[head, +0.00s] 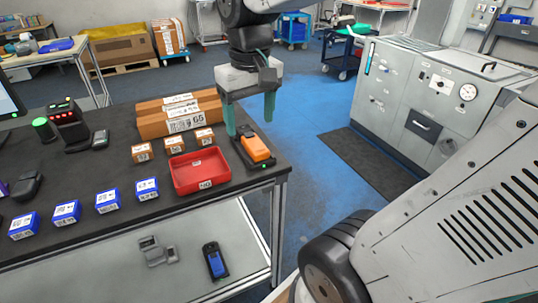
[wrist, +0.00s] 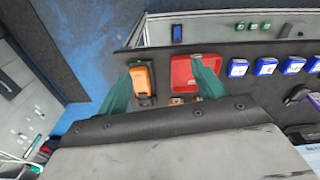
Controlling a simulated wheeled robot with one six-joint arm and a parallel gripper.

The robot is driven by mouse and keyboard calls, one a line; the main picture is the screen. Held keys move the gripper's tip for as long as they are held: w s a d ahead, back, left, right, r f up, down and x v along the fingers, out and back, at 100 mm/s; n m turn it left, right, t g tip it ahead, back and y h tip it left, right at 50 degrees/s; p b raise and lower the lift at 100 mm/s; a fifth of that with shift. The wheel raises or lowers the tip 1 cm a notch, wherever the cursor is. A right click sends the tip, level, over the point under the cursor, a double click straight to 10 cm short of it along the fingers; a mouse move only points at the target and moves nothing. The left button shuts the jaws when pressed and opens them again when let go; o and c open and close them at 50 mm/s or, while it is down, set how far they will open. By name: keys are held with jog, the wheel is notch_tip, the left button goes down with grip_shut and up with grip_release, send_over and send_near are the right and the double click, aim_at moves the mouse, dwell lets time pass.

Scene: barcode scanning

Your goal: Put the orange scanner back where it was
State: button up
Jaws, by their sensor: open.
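The orange scanner (head: 256,147) rests in a black cradle (head: 250,161) at the right end of the dark table, with a small green light at the cradle's front. My gripper (head: 250,128) is open, its two teal fingers pointing down above the scanner and apart from each other. In the wrist view the orange scanner (wrist: 141,80) lies between the fingers, close to the left one, and the cradle (wrist: 145,100) shows under it. The gripper (wrist: 161,83) holds nothing. The head view does not show clearly whether a finger touches the scanner.
A red tray (head: 199,172) stands left of the cradle. Small orange boxes (head: 174,144) and a large brown carton (head: 180,114) lie behind it. Several blue boxes (head: 107,201) line the front. A dark device stand (head: 70,128) is at the left. The table's right edge is near the cradle.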

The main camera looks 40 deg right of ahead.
jog(key=s+a+f+n, duration=0.1)
jog(key=s+a, duration=0.3)
jog(key=s, duration=0.7)
jog(key=shift+a+f, duration=0.3)
jog(key=shift+f, duration=0.4)
